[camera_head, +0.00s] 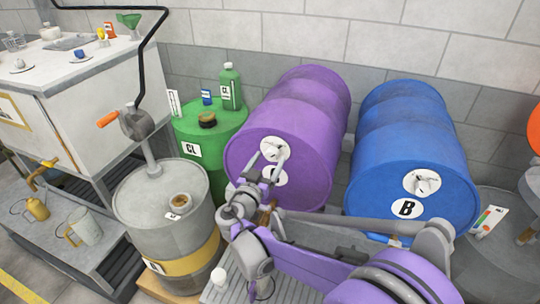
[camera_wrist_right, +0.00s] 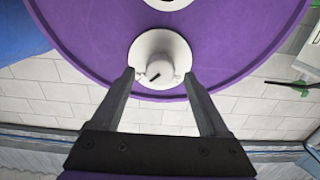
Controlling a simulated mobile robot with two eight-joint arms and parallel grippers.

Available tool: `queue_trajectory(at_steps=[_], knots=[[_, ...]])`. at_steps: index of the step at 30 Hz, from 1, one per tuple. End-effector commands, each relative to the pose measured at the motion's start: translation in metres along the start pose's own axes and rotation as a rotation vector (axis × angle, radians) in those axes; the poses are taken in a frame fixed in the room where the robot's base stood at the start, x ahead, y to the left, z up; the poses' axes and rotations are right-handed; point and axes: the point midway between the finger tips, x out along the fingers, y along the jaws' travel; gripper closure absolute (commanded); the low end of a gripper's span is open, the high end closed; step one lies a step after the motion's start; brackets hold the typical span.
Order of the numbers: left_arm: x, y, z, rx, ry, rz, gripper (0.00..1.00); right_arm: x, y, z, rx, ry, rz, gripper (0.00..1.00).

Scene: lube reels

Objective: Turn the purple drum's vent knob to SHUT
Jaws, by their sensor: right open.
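The purple drum (camera_head: 310,105) lies on its side with its round end facing me. Its end bears a white vent dial (camera_head: 273,143), and a white label sits below, partly hidden by my right gripper (camera_head: 267,167). In the right wrist view the vent knob (camera_wrist_right: 158,71) is a small pale knob with a dark mark on a white disc (camera_wrist_right: 160,43). My right gripper (camera_wrist_right: 159,75) is open, its fingertips on either side of the knob with visible gaps. I cannot read any wording on the dial. My left gripper is not in view.
A blue drum (camera_head: 405,120) marked B lies close on the right, with its own dial. A green drum (camera_head: 220,118) with bottles on top stands left. A grey drum (camera_head: 160,190) with a crank pump stands front left. A white cabinet (camera_head: 90,85) is far left.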

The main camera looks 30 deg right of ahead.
Motion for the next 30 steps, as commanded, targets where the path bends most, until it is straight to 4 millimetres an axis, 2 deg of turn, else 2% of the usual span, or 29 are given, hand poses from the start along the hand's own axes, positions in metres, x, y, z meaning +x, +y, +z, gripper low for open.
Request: queue_trajectory(at_steps=[1,6,16,17,27,30], knots=[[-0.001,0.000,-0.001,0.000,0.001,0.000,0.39,0.008,0.001,-0.001,0.000,0.001,0.004,0.22],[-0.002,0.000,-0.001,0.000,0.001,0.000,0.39,0.023,0.000,0.000,0.000,0.000,0.002,0.22],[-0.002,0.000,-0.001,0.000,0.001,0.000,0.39,0.027,0.000,0.000,-0.001,-0.001,0.000,0.22],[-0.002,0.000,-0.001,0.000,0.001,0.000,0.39,0.027,0.000,0.000,-0.001,-0.001,0.000,0.25],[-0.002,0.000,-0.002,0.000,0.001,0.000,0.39,0.026,0.000,0.000,-0.001,-0.001,0.000,0.87],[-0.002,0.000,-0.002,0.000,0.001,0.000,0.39,0.026,0.000,0.000,-0.001,-0.001,0.000,1.00]])
